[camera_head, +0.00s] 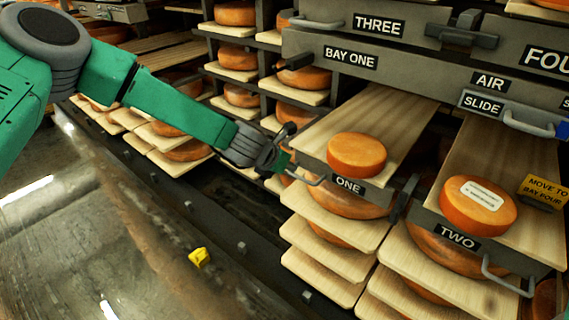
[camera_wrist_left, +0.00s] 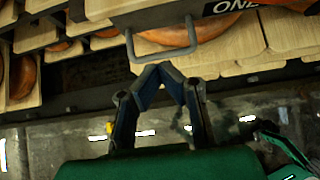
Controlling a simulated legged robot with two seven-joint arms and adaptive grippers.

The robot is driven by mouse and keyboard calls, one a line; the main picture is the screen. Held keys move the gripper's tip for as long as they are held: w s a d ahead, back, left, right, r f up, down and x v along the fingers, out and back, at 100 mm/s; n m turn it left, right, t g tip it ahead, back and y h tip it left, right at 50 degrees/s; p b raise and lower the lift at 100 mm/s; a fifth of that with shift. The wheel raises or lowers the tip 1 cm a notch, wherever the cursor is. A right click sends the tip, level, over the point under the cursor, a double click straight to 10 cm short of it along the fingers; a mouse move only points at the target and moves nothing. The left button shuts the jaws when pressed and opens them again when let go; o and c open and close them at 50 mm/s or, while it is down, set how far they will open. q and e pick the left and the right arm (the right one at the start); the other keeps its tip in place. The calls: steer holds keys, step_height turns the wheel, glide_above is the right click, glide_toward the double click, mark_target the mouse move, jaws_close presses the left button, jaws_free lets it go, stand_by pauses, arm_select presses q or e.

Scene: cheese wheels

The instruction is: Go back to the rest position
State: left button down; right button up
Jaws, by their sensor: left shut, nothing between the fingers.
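My left arm, green with dark joints, reaches in from the left in the head view. My left gripper (camera_head: 283,160) is beside the handle (camera_head: 303,177) of the drawer labelled ONE. In the left wrist view its fingers (camera_wrist_left: 161,68) meet at the tips, shut with nothing between them. The tips are just below the grey handle loop (camera_wrist_left: 163,54); I cannot tell whether they touch it. An orange cheese wheel (camera_head: 357,154) rests on drawer ONE's wooden board (camera_head: 383,110). My right gripper cannot be made out.
Drawer TWO's board (camera_head: 497,150) carries a labelled cheese wheel (camera_head: 478,205). A metal beam (camera_head: 415,75) marked BAY ONE crosses above. Shelves of cheese wheels stand behind and left of the arm. A small yellow object (camera_head: 199,257) lies on the floor, which is mostly open at left.

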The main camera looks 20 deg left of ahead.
arm_select(q)
steer(key=s+d+f+m+g+y, duration=0.1)
steer(key=s+f+m+g, duration=0.1)
steer(key=s+f+m, duration=0.65)
steer(key=s+f+m+g, duration=0.2)
steer(key=s+f+m, duration=0.3)
steer(key=s, duration=0.7)
steer(key=s+a+f+m+g+y, duration=0.1)
steer(key=s+a+m+g, duration=0.1)
steer(key=s+a+m, duration=0.3)
steer(key=s+a+f+m+g+y, duration=0.1)
steer(key=s+a+m, duration=0.4)
steer(key=s+m, duration=0.9)
steer(key=s, duration=0.4)
steer(key=shift+s+g, duration=0.2)
steer(key=shift+g, duration=0.2)
steer(key=shift+w+f, duration=0.1)
steer(key=shift+f, duration=0.05)
